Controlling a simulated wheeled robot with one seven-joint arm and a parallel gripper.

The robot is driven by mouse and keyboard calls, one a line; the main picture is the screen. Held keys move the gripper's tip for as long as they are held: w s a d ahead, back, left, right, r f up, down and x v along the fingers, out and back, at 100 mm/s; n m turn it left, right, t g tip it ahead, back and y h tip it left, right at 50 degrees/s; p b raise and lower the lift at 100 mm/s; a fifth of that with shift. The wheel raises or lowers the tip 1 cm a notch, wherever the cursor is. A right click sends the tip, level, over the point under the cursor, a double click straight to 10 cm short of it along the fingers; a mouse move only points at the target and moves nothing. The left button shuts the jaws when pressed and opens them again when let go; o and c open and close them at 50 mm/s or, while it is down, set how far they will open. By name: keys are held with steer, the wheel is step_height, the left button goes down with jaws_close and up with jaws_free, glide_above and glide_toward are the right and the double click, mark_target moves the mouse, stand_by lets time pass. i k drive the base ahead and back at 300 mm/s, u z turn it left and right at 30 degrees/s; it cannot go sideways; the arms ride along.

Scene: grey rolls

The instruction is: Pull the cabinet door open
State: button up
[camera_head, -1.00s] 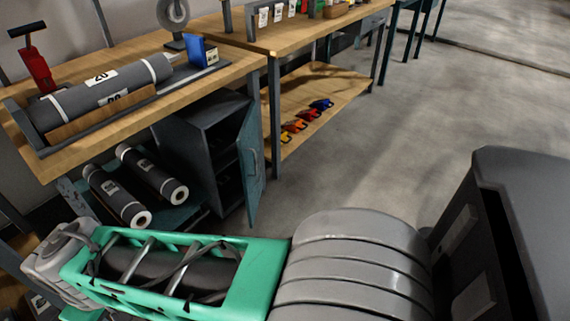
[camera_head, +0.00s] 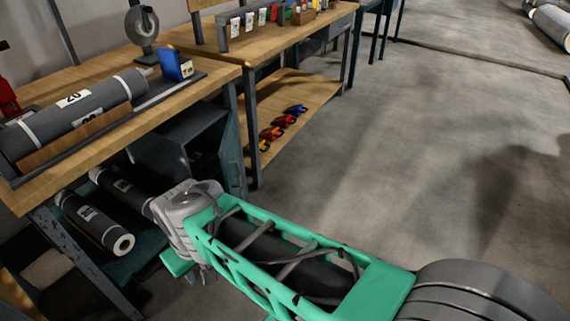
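The dark grey cabinet (camera_head: 170,150) stands under the workbench at the left. Its teal door (camera_head: 232,157) is swung out at the right side of the cabinet, so the dark inside shows through the opening. The lower part of the cabinet and the door's lower edge are hidden behind my arm. My green arm link reaches in from the lower right, and its grey end joint shows in front of the cabinet. My gripper cannot be made out; it is hidden beyond that joint or outside the picture.
Grey rolls (camera_head: 92,222) lie on a low rack left of the cabinet. A large roll (camera_head: 70,118) lies on the wooden bench (camera_head: 200,85) above. Clamps (camera_head: 283,122) lie on a lower shelf. Open concrete floor (camera_head: 420,150) is at the right.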

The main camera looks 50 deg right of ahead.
mark_target(229, 154)
steer(key=z, duration=0.1)
steer(key=i, duration=1)
steer(key=z, duration=0.05)
